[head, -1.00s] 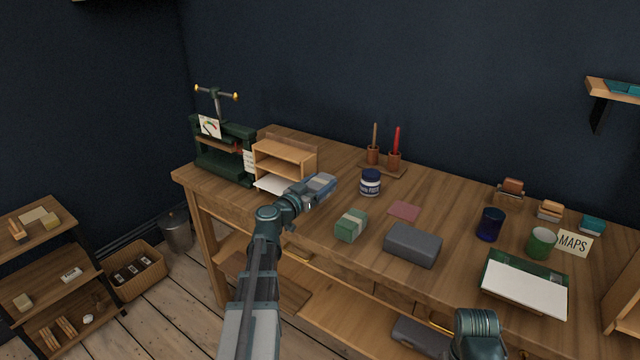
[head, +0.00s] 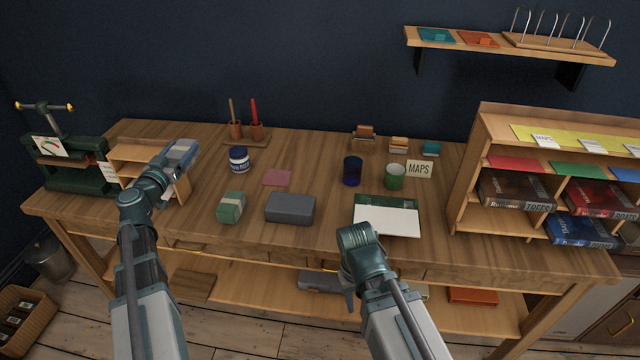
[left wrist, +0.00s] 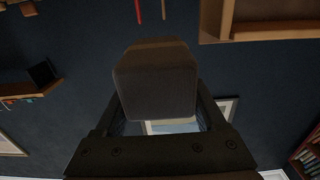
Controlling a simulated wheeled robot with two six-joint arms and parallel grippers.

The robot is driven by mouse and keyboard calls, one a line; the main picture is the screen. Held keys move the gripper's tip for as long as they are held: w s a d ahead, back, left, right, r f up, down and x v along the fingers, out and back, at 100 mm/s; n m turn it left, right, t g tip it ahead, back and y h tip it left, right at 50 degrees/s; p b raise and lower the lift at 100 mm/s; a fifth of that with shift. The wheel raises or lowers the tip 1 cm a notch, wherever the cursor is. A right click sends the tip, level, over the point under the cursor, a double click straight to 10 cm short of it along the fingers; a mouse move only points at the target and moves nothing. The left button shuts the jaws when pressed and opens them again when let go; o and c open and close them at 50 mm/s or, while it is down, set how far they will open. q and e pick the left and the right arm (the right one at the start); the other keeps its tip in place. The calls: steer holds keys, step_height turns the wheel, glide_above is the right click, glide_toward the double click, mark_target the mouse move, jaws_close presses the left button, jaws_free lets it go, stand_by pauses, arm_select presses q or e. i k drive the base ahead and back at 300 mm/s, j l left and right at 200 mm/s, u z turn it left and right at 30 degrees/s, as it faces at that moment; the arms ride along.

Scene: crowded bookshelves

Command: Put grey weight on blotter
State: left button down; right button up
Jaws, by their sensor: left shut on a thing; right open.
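My left gripper (head: 182,152) is shut on a grey block, which I take as the grey weight (left wrist: 157,85). It is held up in front of the small wooden pigeonhole box at the left of the bench; the left wrist view shows the dark block between the two fingers. The blotter (head: 388,231), a white sheet with dark green ends, lies flat at the bench's front, right of middle. Nothing lies on it. My right gripper (head: 350,300) is open and empty, low in front of the bench edge left of the blotter; its fingers are partly hidden.
Left of the blotter lie a grey case (head: 290,208) and a green banded block (head: 231,207). A blue cup (head: 352,171) and green mug (head: 394,176) stand behind it. A book rack (head: 500,222) stands to the right. An ink jar (head: 239,158) stands near the left gripper.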

mark_target(386, 214)
steer(key=l, duration=0.95)
steer(key=k+l, duration=0.15)
steer(key=l, duration=1.7)
steer(key=k, duration=0.05)
